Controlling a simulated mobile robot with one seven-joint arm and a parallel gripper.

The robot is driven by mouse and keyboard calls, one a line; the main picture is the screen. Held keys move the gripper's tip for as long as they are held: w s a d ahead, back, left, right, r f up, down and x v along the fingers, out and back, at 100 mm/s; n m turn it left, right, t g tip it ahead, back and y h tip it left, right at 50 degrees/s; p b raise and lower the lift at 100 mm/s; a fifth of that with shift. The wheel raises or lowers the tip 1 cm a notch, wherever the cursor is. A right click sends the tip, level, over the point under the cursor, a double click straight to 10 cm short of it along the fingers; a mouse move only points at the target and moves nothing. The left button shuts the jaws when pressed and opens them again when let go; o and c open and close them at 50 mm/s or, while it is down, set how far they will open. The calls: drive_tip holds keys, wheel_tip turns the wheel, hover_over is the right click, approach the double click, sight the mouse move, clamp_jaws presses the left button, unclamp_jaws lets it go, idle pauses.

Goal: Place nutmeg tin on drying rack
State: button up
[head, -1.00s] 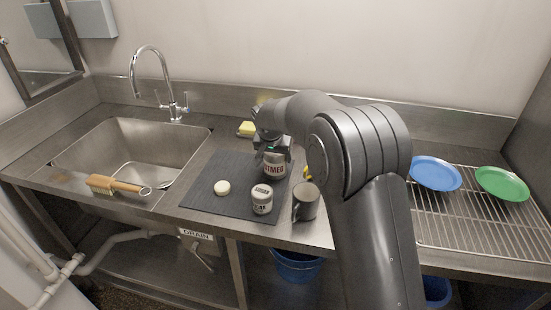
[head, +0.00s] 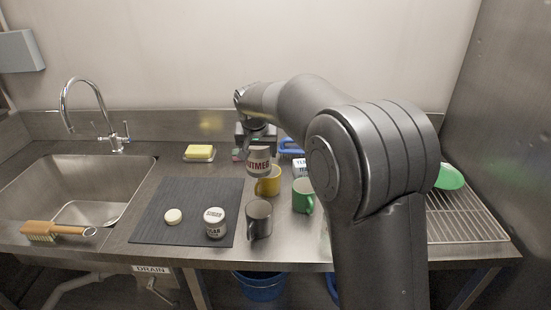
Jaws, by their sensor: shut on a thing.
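The tin looks upright and raised. The drying rack (head: 468,218) is a wire rack at the right end of the counter. My arm hides its left part. A green plate (head: 449,177) shows at its back, partly behind my arm.
A sugar tin (head: 215,223) and a white round lid (head: 173,216) rest on the dark mat (head: 150,210). The sink is at left.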

drive_tip(key=s+d+r+m+h, duration=0.15)
drive_tip(key=d+m, duration=0.25)
drive_tip(key=d, duration=3)
drive_tip(key=s+d+r+m+g+h, duration=0.1)
drive_tip(key=s+d+m, duration=0.1)
drive_tip(key=s+d, duration=0.85)
drive_tip(key=s+d+r+m+h, duration=0.1)
drive_tip(key=s+d+m, duration=0.1)
drive_tip(key=s+d, duration=0.9)
drive_tip(key=shift+y, duration=0.25)
drive_tip(key=w+a+f, duration=0.1)
drive_tip(key=w+f, duration=0.2)
drive_tip(key=w, duration=0.1)
drive_tip(key=w+f, duration=0.4)
drive_tip(key=w+a+f, duration=0.1)
drive_tip(key=w+f, duration=0.3)
drive_tip(key=w, duration=0.1)
drive_tip(key=shift+a, duration=0.3)
